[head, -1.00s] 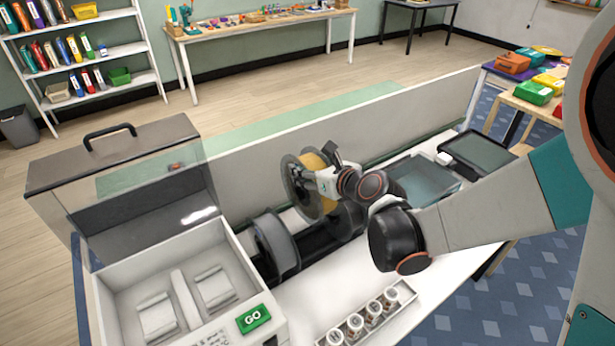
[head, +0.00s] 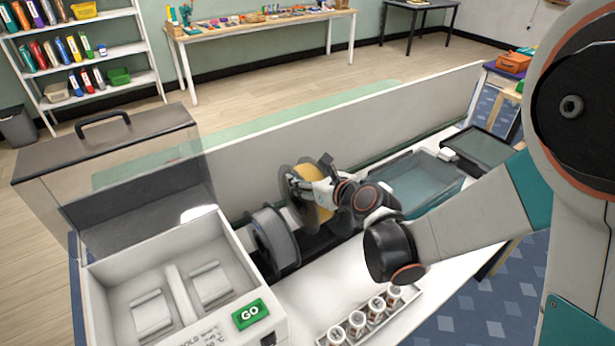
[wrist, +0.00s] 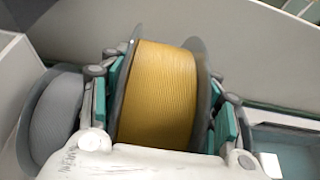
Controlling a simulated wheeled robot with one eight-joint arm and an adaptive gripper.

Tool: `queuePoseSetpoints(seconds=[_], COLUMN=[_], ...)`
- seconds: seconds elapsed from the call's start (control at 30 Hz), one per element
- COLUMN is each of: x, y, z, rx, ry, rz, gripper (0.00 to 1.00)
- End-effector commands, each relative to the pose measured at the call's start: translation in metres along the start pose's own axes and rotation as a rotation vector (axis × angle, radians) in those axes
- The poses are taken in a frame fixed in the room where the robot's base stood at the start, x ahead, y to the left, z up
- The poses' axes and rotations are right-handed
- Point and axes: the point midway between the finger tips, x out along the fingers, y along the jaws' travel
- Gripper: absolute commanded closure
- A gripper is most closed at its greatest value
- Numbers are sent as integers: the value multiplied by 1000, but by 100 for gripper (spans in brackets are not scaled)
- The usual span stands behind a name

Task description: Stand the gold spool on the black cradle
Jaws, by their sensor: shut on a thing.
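The gold spool (head: 318,211) stands upright, with gold filament between dark flanges. My gripper (wrist: 166,105) is shut on it, with teal finger pads against the two flanges in the wrist view. In the head view the spool is at the black cradle (head: 312,246), just right of a grey spool (head: 276,240) that stands on it. The gold spool's lower rim is low over the cradle; I cannot tell whether it touches. My gripper and wrist hide part of the cradle and the spool's right side.
A tray of small jars (head: 366,314) is in front, a teal-tinted bin (head: 425,183) at right. A grey panel (head: 400,125) runs behind.

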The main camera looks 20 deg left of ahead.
Motion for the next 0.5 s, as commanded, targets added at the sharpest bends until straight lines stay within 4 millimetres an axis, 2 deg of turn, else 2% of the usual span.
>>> queuePoseSetpoints(seconds=[0.5], x=[17], y=[0], z=[-39], rx=[1], ry=[-1], rz=[-1], gripper=[100])
